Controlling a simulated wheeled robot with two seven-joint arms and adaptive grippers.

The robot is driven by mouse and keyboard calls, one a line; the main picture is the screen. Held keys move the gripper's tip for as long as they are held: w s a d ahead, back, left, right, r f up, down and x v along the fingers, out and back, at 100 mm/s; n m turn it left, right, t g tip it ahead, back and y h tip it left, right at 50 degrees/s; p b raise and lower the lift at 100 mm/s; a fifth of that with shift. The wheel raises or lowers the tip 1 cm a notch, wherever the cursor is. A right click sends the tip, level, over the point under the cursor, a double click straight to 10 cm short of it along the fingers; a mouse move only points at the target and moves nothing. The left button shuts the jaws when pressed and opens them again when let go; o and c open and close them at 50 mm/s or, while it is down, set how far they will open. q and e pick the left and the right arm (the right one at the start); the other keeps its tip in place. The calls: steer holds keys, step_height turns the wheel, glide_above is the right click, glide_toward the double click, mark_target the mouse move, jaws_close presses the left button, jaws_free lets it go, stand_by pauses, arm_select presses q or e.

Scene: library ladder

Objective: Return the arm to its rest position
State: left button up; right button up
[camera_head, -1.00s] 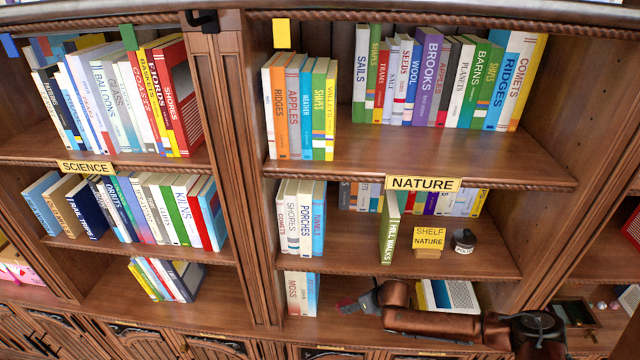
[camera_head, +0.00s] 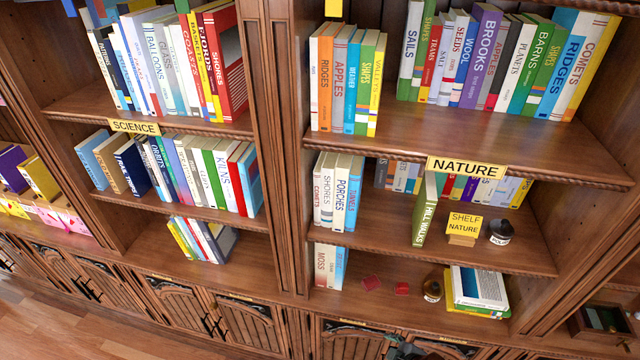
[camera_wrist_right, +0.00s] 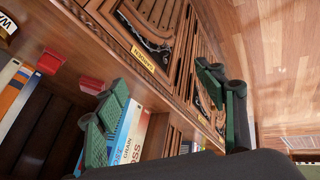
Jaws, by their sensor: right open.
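My right gripper (camera_head: 405,348) shows only in part at the bottom edge of the head view, low in front of the cabinet doors. In the right wrist view its green-padded fingers (camera_wrist_right: 162,90) are spread wide with nothing between them. Beyond them are the lowest shelf and a carved cabinet door (camera_wrist_right: 150,20). The rest of the right arm is mostly out of the head view. My left gripper is not in view.
The lowest nature shelf holds two red blocks (camera_head: 371,283) (camera_head: 402,288), a brown bottle (camera_head: 432,290), and stacked books (camera_head: 478,288). Above are a leaning green book (camera_head: 425,210), a yellow shelf sign (camera_head: 464,224) and a dark jar (camera_head: 500,232). Wooden floor (camera_head: 60,325) is clear at lower left.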

steer(key=s+d+m+g+h, duration=0.2)
steer(key=s+d+m+h, duration=0.2)
steer(key=s+d+m, duration=1)
steer(key=s+d+f+n+g+b, duration=0.1)
steer(key=s+f+b, duration=0.15)
steer(key=f, duration=1.55)
steer(key=s+f+n+g+b, duration=0.1)
steer(key=f+b, duration=0.2)
steer(key=f, duration=1.5)
steer(key=s+f+n+g+b, duration=0.1)
steer(key=s+f+b, duration=0.4)
steer(key=s+f, duration=1.4)
step_height(320, 180, down, 4)
steer(key=shift+s+f+y, duration=0.15)
steer(key=shift+y, duration=0.25)
